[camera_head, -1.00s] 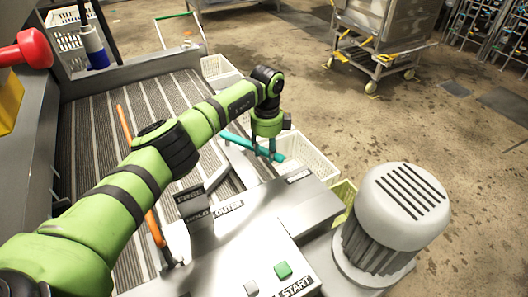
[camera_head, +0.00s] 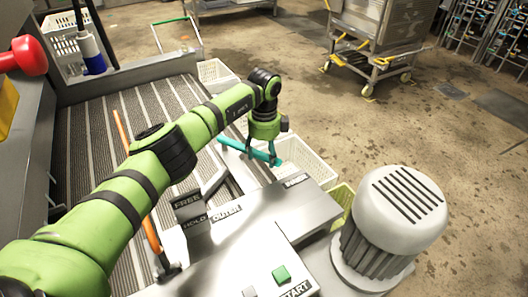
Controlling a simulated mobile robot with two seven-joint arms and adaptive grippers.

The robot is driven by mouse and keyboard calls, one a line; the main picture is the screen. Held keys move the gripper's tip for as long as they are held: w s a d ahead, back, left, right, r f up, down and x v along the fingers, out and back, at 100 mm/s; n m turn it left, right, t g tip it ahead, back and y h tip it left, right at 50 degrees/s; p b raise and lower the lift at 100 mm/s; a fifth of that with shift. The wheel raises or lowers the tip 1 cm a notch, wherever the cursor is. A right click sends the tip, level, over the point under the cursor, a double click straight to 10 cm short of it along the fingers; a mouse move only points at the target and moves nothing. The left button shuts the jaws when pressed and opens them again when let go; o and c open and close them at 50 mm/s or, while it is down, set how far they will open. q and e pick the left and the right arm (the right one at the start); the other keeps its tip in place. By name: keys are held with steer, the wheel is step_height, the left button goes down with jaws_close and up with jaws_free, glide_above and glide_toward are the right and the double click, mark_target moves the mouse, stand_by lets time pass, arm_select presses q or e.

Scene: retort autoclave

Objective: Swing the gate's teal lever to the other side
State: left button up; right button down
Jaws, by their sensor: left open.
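The teal lever (camera_head: 236,146) is a bar near the far end of the grey control panel, over the right edge of the ribbed conveyor. My left gripper (camera_head: 262,156) points down at the lever's right end, with its open fingers around or beside the bar; I cannot tell whether they touch it. The panel carries labels reading FREE (camera_head: 187,201), HOLD (camera_head: 195,220) and OUTER (camera_head: 227,214). My right gripper is not in view.
White crates (camera_head: 306,158) stand on the floor beyond the lever. A grey motor housing (camera_head: 395,215) stands right of the panel. An orange rod (camera_head: 152,238) rises over the conveyor (camera_head: 92,120). A wheeled cart (camera_head: 375,45) stands farther back on open floor.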

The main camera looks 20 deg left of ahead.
arm_select(q)
step_height(320, 180, up, 12)
stand_by(0.4)
steer(key=shift+f, duration=0.15)
